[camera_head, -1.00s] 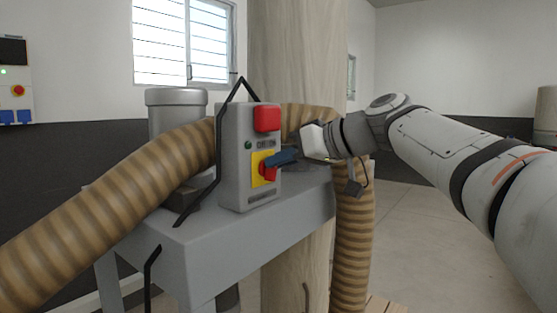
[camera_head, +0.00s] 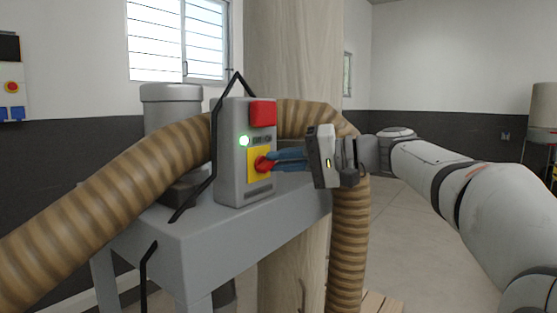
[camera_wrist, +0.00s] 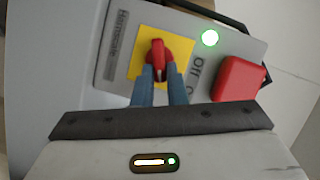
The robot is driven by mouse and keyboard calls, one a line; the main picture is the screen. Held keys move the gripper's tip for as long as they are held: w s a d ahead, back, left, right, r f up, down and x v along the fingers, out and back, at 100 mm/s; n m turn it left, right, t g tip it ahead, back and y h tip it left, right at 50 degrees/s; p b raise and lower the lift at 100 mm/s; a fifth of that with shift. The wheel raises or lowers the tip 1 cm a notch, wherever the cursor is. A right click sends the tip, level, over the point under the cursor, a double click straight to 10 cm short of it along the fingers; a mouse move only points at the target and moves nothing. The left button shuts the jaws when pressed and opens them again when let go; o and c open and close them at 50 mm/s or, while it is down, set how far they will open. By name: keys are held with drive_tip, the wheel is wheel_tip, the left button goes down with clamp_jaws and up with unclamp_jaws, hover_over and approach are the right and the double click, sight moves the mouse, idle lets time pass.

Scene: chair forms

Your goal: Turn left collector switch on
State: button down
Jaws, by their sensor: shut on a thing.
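The collector switch is a red rotary knob (camera_head: 263,164) on a yellow plate (camera_head: 254,176), on the front of a grey control box (camera_head: 230,186). It also shows in the wrist view as a red knob (camera_wrist: 158,56) on the yellow plate (camera_wrist: 183,52). My gripper (camera_head: 272,161) reaches in from the right, its blue fingers at the knob. In the wrist view my gripper's fingers (camera_wrist: 158,78) are shut on the lower part of the knob, which they partly hide. A green lamp (camera_head: 243,141) on the box is lit, and it glows in the wrist view (camera_wrist: 210,38).
A red block-shaped button (camera_head: 262,113) sits above the knob on the box. A ribbed brown hose (camera_head: 120,198) passes at the left and behind. The box stands on a grey metal stand (camera_head: 215,245). A wooden post (camera_head: 293,70) rises behind it.

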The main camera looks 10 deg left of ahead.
drive_tip(key=shift+w+f+m+y, duration=0.1)
drive_tip(key=shift+f+m+y, duration=0.25)
drive_tip(key=shift+m, duration=0.55)
drive_tip(key=shift+f+m+y, duration=0.2)
drive_tip(key=shift+m+y, duration=0.25)
drive_tip(key=shift+m, duration=0.45)
drive_tip(key=shift+b, duration=0.3)
drive_tip(key=c, duration=1.7)
unclamp_jaws()
drive_tip(key=shift+d, duration=0.2)
drive_tip(key=shift+o, duration=1.2)
drive_tip(key=shift+a+r, duration=0.1)
drive_tip(key=d, duration=0.8)
drive_tip(key=shift+b, duration=0.4)
